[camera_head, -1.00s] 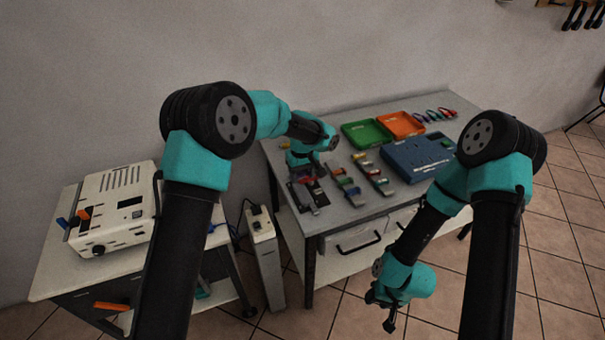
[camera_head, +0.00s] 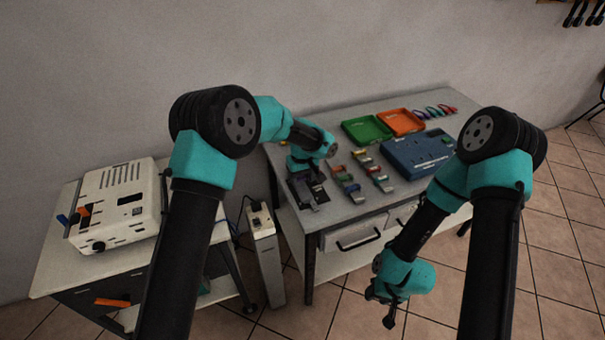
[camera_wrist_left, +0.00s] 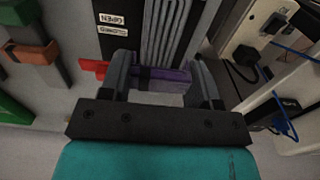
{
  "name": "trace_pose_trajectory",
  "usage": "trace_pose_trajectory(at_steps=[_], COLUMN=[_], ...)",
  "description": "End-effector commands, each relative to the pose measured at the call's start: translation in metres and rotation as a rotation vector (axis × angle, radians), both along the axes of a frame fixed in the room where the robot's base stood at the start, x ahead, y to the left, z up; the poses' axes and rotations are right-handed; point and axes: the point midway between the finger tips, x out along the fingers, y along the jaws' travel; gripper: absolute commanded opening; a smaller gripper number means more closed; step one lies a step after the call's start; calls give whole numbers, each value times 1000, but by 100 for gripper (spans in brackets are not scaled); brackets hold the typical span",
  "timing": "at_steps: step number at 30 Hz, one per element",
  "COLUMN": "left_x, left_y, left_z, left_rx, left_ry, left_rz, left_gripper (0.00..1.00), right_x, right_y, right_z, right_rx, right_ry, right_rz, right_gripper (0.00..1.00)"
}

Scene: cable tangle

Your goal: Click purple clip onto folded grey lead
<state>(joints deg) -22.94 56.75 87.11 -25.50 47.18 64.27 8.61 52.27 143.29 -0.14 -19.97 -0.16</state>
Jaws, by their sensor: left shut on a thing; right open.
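My left gripper (camera_wrist_left: 165,82) is shut on the purple clip (camera_wrist_left: 172,75), which lies across between its fingers in the left wrist view. A red piece (camera_wrist_left: 92,68) sticks out past the left finger. In the head view my left gripper (camera_head: 309,196) is low over the table's left end, and the clip is hidden there. My right gripper (camera_head: 384,305) is open and empty, off the table's front.
Several coloured clips (camera_head: 347,184) lie in rows on the table (camera_head: 340,212) right of my left gripper. A green tray (camera_head: 367,129), an orange tray (camera_head: 402,122) and a blue box (camera_head: 417,155) stand behind. A white device (camera_head: 118,207) stands on the left cart.

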Motion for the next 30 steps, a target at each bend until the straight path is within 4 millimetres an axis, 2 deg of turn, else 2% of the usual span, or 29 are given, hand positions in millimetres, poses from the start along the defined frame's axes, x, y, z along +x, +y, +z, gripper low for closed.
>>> trace_pose_trajectory(at_steps=[7,30], left_x=[0,-1], left_y=[0,-1], left_z=[-11,-14], left_rx=[0,0], left_ry=[1,0], left_rz=[0,0], left_gripper=[39,39], right_x=[0,0], right_y=[0,0], right_z=[0,0], right_rx=[0,0], right_ry=[0,0], right_rz=[0,0], right_gripper=[43,43])
